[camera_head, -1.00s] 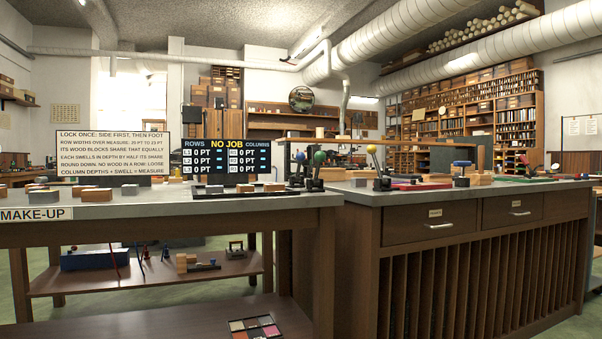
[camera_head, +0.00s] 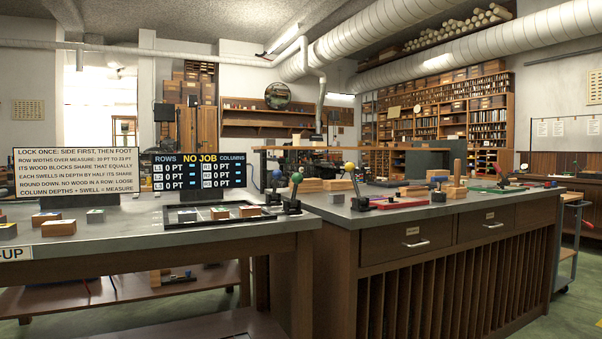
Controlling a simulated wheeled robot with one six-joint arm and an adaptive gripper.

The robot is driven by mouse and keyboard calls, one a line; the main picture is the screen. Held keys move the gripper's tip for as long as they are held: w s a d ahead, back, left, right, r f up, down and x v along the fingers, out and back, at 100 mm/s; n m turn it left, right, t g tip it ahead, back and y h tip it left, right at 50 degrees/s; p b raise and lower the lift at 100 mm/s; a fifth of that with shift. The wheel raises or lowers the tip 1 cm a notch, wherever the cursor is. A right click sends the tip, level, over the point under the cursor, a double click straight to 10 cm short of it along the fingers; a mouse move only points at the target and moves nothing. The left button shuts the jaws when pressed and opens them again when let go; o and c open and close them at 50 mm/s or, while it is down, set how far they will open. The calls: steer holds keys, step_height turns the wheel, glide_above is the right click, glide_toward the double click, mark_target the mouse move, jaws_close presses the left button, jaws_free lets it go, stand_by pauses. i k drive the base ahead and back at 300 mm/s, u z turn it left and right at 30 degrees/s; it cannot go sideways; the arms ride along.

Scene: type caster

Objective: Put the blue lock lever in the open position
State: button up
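A blue-knobbed lever (camera_head: 277,175) stands at the right end of the left bench, by the dark frame lying on it. Its knob is up, and its black base sits at the bench edge. A green-knobbed lever (camera_head: 297,178) stands just to its right and partly overlaps it. I cannot tell from here whether the blue lever is locked or open. My gripper is not in view.
A yellow-knobbed lever (camera_head: 349,168) stands on the right bench (camera_head: 400,216), beside wood blocks and red strips. A dark frame (camera_head: 185,224) with small blocks lies on the left bench (camera_head: 120,236). Green floor is clear at the lower right.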

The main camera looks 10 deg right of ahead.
mark_target(277, 174)
steer(key=z, duration=0.65)
steer(key=i, duration=1.3)
steer(key=u, duration=0.35)
